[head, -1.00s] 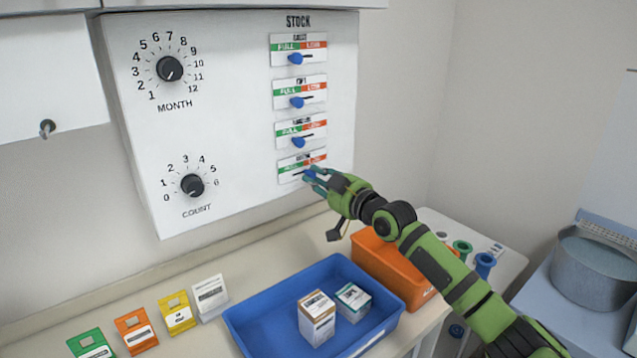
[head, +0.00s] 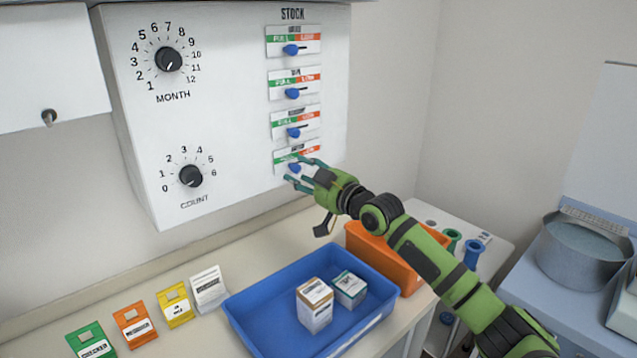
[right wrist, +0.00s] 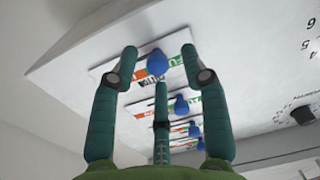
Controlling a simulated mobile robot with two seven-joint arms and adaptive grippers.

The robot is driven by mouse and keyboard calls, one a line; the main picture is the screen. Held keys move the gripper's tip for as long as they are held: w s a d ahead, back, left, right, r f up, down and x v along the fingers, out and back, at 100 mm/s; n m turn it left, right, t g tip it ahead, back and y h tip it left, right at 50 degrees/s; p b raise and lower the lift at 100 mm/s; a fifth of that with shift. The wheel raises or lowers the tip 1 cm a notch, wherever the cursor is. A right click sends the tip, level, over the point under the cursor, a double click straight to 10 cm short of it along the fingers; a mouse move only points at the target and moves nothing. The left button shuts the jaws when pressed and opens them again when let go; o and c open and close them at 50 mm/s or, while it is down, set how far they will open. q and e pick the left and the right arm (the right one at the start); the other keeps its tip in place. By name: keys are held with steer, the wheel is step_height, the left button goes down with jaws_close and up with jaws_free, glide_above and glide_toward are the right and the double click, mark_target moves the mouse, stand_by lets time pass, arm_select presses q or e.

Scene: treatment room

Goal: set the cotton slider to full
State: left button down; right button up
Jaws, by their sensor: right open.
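The cotton slider is the lowest plate (head: 283,159) in the STOCK column, green FULL at left and red at right in the head view. Its blue knob (head: 294,168) sits near the middle of the plate, a little to the left. My right gripper (head: 303,170) is open at this plate and partly covers its right part. In the right wrist view the knob (right wrist: 157,62) stands between the spread fingers of my right gripper (right wrist: 158,68). Whether a finger touches it I cannot tell. My left gripper is not in view.
Three similar sliders rise above it, the nearest with a blue knob (head: 293,132). The MONTH dial (head: 168,59) and COUNT dial (head: 191,176) are to the left. Below are a blue tray (head: 255,333) with two boxes, an orange bin (head: 372,247) and several coloured cards.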

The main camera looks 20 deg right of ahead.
steer(key=v, duration=1.1)
steer(key=shift+s+a, duration=0.2)
steer(key=shift+f, duration=0.1)
